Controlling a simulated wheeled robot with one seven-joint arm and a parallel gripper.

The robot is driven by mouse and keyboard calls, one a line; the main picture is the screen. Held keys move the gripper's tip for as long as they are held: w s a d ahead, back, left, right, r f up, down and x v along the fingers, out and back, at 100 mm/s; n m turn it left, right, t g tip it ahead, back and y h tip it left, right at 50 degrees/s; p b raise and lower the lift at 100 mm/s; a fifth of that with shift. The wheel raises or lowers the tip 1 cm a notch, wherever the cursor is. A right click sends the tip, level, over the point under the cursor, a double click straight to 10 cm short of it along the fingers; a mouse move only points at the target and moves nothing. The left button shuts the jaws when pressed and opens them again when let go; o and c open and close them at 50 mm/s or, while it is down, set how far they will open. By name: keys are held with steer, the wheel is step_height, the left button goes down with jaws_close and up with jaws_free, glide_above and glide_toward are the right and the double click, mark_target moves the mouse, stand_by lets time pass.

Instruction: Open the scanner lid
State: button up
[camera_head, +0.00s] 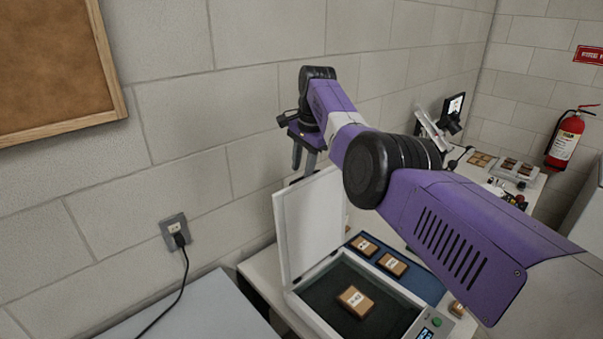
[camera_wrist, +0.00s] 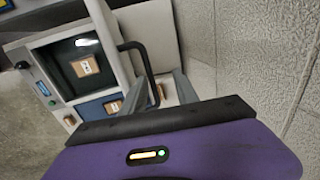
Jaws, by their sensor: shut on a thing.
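The scanner (camera_head: 390,322) stands on the table with its dark glass bed (camera_head: 330,302) uncovered. Its pale lid (camera_head: 308,228) stands nearly upright at the left side of the bed. A wooden block with a white label (camera_head: 355,300) lies on the glass and also shows in the wrist view (camera_wrist: 86,67). My gripper (camera_head: 304,160) is at the top edge of the lid, shut on the black lid handle. The wrist view shows the dark handle bar (camera_wrist: 148,70) beside the fingers of my gripper (camera_wrist: 160,84). The exact contact is partly hidden.
A blue tray (camera_head: 422,283) with labelled wooden blocks lies beside the scanner. The block wall is close behind the lid and my gripper. A socket (camera_head: 174,232) with a plugged cable is at left. More items stand on the table farther back.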

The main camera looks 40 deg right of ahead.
steer(key=r, duration=0.1)
steer(key=r+b, duration=0.1)
steer(key=r, duration=0.1)
steer(key=s+r, duration=0.1)
steer(key=r, duration=0.1)
steer(key=shift+r, duration=0.1)
stand_by(0.5)
